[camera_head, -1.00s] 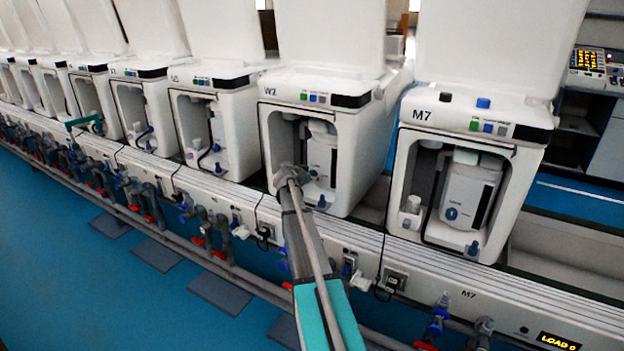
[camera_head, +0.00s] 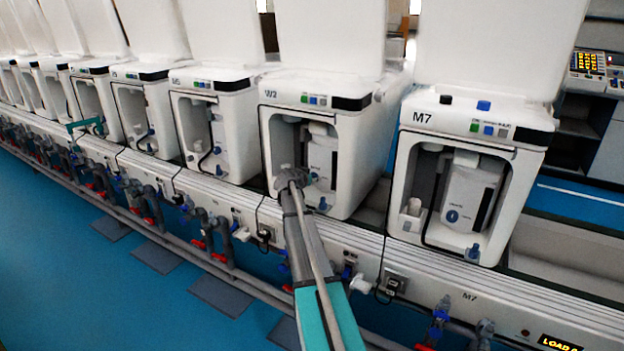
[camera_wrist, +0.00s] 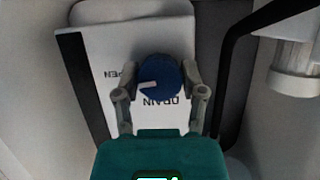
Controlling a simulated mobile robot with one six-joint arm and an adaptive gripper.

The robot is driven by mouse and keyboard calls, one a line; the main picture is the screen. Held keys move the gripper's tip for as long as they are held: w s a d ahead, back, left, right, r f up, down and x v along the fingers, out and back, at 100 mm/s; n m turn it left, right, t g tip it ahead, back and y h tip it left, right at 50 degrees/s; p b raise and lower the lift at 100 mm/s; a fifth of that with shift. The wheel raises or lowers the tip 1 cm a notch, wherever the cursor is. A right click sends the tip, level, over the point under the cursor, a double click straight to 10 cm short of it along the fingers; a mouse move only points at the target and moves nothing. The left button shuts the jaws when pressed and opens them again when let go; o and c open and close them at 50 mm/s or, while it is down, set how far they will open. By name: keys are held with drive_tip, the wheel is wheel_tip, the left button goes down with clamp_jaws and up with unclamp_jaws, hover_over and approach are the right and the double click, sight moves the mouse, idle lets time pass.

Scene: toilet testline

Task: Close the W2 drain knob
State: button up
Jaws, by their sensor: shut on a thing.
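The W2 unit (camera_head: 268,150) is a white open-fronted housing in the middle of the head view. In the wrist view the blue round drain knob (camera_wrist: 158,72) sits on a white panel (camera_wrist: 98,95). Its white pointer mark lies toward the left and slightly down. Upside-down lettering reads DRAIN below the knob and OPEN to its left. My gripper (camera_wrist: 162,76) has one grey finger on each side of the knob and is shut on it. In the head view my gripper (camera_head: 291,181) reaches into the W2 opening and covers part of its inside.
The M7 unit (camera_head: 470,185) stands close on the right, with more similar units in a row to the left. A white rail (camera_head: 345,245) with valves and pipes runs below. In the wrist view a black hose (camera_wrist: 232,60) passes right of the knob.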

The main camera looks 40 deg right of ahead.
drive_tip(key=shift+w+n, duration=0.15)
drive_tip(key=shift+n, duration=0.15)
drive_tip(key=shift+w+f+n+g+h+b, duration=0.1)
drive_tip(key=shift+n+g+h+b, duration=0.35)
drive_tip(key=shift+n+g, duration=0.5)
drive_tip(key=n+g+h+b, duration=0.1)
drive_tip(key=n, duration=0.2)
drive_tip(key=shift+f+n+g, duration=0.1)
drive_tip(key=shift+n+g, duration=0.15)
drive_tip(key=n+g+h+b, duration=0.1)
drive_tip(key=n+b, duration=0.1)
drive_tip(key=n, duration=0.1)
drive_tip(key=shift+a+h+b, duration=0.1)
drive_tip(key=shift+h+b, duration=0.25)
drive_tip(key=shift+n+h+b, duration=0.6)
drive_tip(key=shift+n+b, duration=0.2)
drive_tip(key=shift+n, duration=0.8)
drive_tip(key=shift+g, duration=0.4)
drive_tip(key=o, duration=1.2)
drive_tip(key=shift+c, duration=0.2)
